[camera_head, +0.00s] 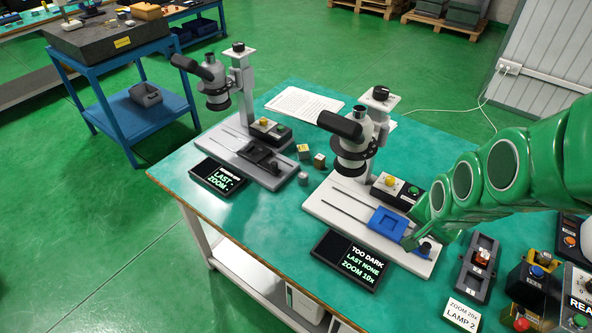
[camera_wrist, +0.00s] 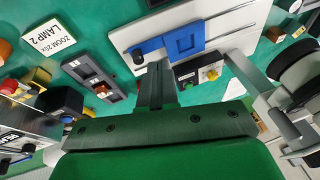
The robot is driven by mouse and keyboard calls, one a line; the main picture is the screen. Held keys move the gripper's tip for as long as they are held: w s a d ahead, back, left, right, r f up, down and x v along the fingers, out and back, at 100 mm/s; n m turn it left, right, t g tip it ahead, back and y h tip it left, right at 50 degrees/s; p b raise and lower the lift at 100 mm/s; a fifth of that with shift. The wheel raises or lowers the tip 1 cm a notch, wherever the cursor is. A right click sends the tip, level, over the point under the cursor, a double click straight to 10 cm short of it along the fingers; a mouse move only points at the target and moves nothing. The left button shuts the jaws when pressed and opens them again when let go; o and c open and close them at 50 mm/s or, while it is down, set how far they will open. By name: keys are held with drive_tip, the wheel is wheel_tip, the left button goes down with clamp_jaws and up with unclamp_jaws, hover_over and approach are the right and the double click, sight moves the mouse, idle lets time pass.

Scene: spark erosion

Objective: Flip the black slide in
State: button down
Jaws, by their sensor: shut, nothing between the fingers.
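A black slide (camera_head: 262,157) sits on the rails of the left microscope's grey base (camera_head: 228,146). A blue slide (camera_head: 385,222) with a dark knob (camera_head: 425,247) sits on the right microscope's white base (camera_head: 345,212). My gripper (camera_head: 409,242) is shut and empty, close beside the right end of the blue slide; contact cannot be told. In the wrist view my closed fingers (camera_wrist: 158,68) point toward the blue slide (camera_wrist: 182,42) and its dark knob (camera_wrist: 138,57). The black slide does not show in the wrist view.
A display (camera_head: 348,260) in front of the right microscope reads "TOO DARK, LAST NONE, ZOOM 10x". Another display (camera_head: 218,175) stands by the left base. Small blocks (camera_head: 319,161) lie between the microscopes. A dark switch box (camera_head: 478,267) and a "ZOOM 20x LAMP 2" card (camera_head: 462,314) are at right.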

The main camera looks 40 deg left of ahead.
drive_tip(key=a+f+m+y, duration=0.1)
drive_tip(key=a+f+y, duration=0.2)
drive_tip(key=a, duration=0.8)
drive_tip(key=a+f+m+t+y, duration=0.1)
drive_tip(key=a+f+y, duration=0.1)
drive_tip(key=a, duration=0.9)
drive_tip(key=a+f+m+t+y, duration=0.1)
drive_tip(key=a+f+m+y, duration=0.1)
drive_tip(key=a, duration=0.9)
drive_tip(key=shift+w+a+f+y, duration=0.25)
drive_tip(key=shift+f+y, duration=0.55)
drive_tip(key=shift+f, duration=0.25)
drive_tip(key=shift+d, duration=0.1)
approach(275, 169)
drive_tip(key=f, duration=0.2)
drive_tip(key=a+f, duration=0.1)
drive_tip(key=shift+w+f, duration=0.1)
drive_tip(key=shift+w, duration=0.2)
drive_tip(key=shift+w+a+f, duration=0.1)
drive_tip(key=shift+w+a, duration=0.3)
drive_tip(key=shift+a, duration=0.45)
drive_tip(key=shift+w+a, duration=0.45)
drive_tip(key=shift+a, duration=0.4)
drive_tip(key=shift+w+a, duration=0.1)
drive_tip(key=shift+a, duration=0.05)
drive_tip(key=shift+a, duration=0.15)
